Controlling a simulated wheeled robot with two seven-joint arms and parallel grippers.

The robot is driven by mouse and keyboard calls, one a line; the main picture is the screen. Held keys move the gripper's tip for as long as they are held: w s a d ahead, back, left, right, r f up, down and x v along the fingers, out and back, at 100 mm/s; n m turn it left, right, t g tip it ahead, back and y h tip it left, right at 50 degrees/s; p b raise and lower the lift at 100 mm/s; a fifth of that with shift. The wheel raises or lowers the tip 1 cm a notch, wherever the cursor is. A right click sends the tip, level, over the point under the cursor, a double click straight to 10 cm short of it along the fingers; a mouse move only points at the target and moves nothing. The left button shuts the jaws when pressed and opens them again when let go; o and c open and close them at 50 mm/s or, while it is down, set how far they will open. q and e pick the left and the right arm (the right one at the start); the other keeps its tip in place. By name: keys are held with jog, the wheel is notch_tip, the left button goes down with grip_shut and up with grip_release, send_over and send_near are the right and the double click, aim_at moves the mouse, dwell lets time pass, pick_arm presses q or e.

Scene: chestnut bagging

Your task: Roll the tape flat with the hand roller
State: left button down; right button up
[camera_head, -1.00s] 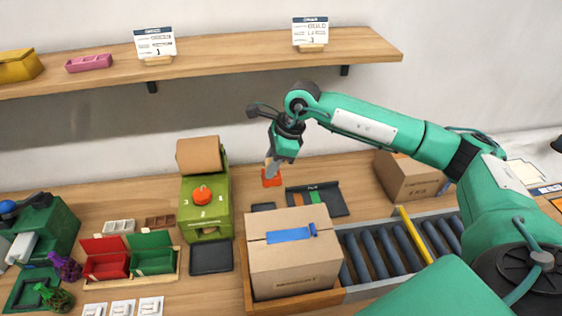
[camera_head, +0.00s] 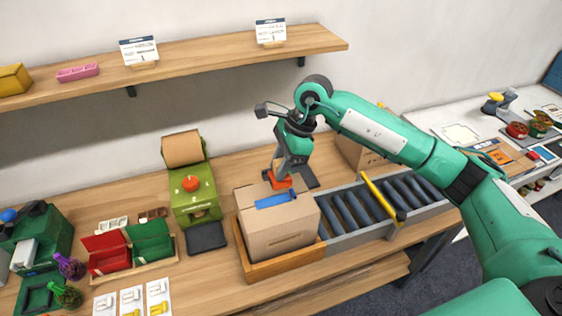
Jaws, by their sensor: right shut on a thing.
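The cardboard box (camera_head: 281,236) sits in a wooden tray (camera_head: 287,266) with a strip of blue tape (camera_head: 274,201) across its top. The tape's right end looks slightly raised. My right gripper (camera_head: 280,174) is shut on an orange hand roller (camera_head: 279,183). The roller is at the back part of the box top, just behind the tape. I cannot tell whether it touches the box. The gripper hides part of the roller. My left gripper is not in view.
A roller conveyor (camera_head: 352,212) with a yellow bar (camera_head: 383,197) runs right of the box. A green machine (camera_head: 194,193) and a dark tray (camera_head: 206,238) stand to its left. Another carton (camera_head: 357,157) stands behind my right arm. A shelf (camera_head: 200,61) hangs above.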

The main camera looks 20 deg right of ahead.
notch_tip(320, 180, down, 3)
jog(key=shift+s+f+b, duration=0.1)
jog(key=shift+b, duration=0.2)
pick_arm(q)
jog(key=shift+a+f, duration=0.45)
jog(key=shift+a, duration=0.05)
pick_arm(e)
jog(key=shift+f, duration=0.85)
pick_arm(q)
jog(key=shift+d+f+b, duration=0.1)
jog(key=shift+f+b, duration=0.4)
jog(key=shift+b, duration=0.1)
pick_arm(e)
jog(key=shift+f, duration=0.5)
